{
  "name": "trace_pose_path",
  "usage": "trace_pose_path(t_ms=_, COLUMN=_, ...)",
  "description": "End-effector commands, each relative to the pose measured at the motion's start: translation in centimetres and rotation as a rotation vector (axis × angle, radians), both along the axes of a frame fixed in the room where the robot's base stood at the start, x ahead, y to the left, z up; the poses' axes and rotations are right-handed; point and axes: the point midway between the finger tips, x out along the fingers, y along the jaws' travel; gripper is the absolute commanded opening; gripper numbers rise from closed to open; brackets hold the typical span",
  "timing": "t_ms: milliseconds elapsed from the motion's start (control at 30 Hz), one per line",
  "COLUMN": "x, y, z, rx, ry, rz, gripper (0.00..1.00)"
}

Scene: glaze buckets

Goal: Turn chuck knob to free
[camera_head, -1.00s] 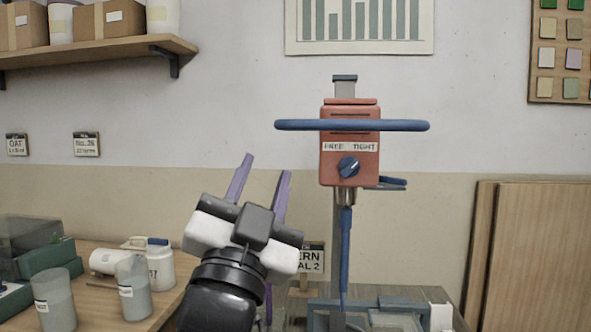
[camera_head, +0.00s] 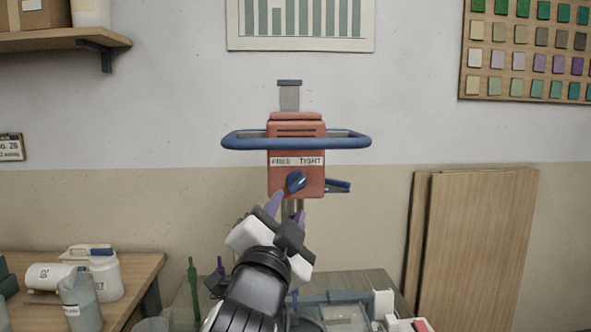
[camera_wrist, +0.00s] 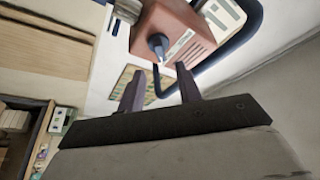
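The chuck knob (camera_head: 297,182) is a round dark blue knob with a light pointer line, on the front of a red mixer head (camera_head: 312,148). Its pointer leans up and right, toward the TIGHT side of the FREE/TIGHT label (camera_head: 297,161). My gripper (camera_head: 286,209) is just below the knob, fingers pointing up at it, apart from it. In the wrist view the knob (camera_wrist: 157,44) lies ahead, near the gap between the two purple fingertips of my gripper (camera_wrist: 159,70). The fingers are spread and empty. The chuck below the head is partly hidden by my gripper.
A blue loop handle (camera_head: 297,143) surrounds the mixer head, and a blue lever (camera_head: 338,185) sticks out on its right. A bench with jugs (camera_head: 103,275) stands at left. Wooden boards (camera_head: 480,240) lean on the wall at right.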

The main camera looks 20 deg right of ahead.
Motion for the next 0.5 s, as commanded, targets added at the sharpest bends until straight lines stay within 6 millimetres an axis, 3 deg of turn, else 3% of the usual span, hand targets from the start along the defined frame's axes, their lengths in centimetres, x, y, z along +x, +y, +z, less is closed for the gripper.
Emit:
trace_pose_path(t_ms=200, x=3.7, y=-2.4, z=1.3, rx=0.002, ry=0.001, rz=0.0, gripper=0.35)
trace_pose_path(t_ms=500, x=5.9, y=-3.8, z=2.0, rx=0.001, ry=-0.002, rz=0.0, gripper=0.35)
